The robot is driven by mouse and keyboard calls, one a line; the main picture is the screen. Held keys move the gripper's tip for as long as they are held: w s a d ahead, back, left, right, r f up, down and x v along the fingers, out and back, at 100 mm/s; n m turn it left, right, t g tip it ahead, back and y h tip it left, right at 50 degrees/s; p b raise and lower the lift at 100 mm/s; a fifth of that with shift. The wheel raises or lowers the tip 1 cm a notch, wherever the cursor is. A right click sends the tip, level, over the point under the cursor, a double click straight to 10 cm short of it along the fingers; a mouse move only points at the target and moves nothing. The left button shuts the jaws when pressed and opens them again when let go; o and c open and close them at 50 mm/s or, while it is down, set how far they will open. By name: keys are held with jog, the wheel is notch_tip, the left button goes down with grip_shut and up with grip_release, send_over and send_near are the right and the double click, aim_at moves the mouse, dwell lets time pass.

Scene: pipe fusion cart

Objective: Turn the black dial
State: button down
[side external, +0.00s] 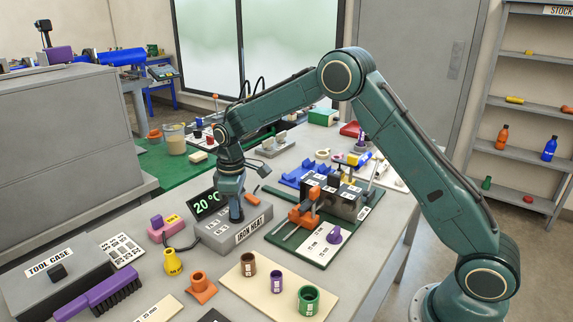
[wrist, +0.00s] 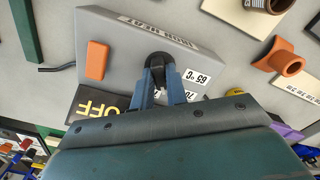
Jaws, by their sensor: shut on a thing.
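The black dial (wrist: 158,63) sits on the sloped grey panel of the IRON HEAT box (wrist: 125,40), seen in the wrist view. My gripper (wrist: 160,76) is shut on it, with a blue finger on either side. White temperature labels, one reading 65 °C (wrist: 195,77), lie beside the dial. In the side view my gripper (side external: 236,214) points down onto the IRON HEAT box (side external: 232,238) and hides the dial. The box's display (side external: 208,204) shows green 20 °C there, and yellow OFF in the wrist view (wrist: 98,106). Which way the dial points is unclear.
An orange switch (wrist: 97,60) is on the same panel. A yellow weight-like piece (side external: 173,263) and a pink block (side external: 163,230) stand to the left. The green fixture base (side external: 310,250) is close on the right. Coloured pipe fittings (side external: 308,300) stand in front.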

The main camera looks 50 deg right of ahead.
jog(key=shift+n, duration=1.1)
jog(key=c, duration=1.4)
grip_release()
notch_tip(320, 180, up, 14)
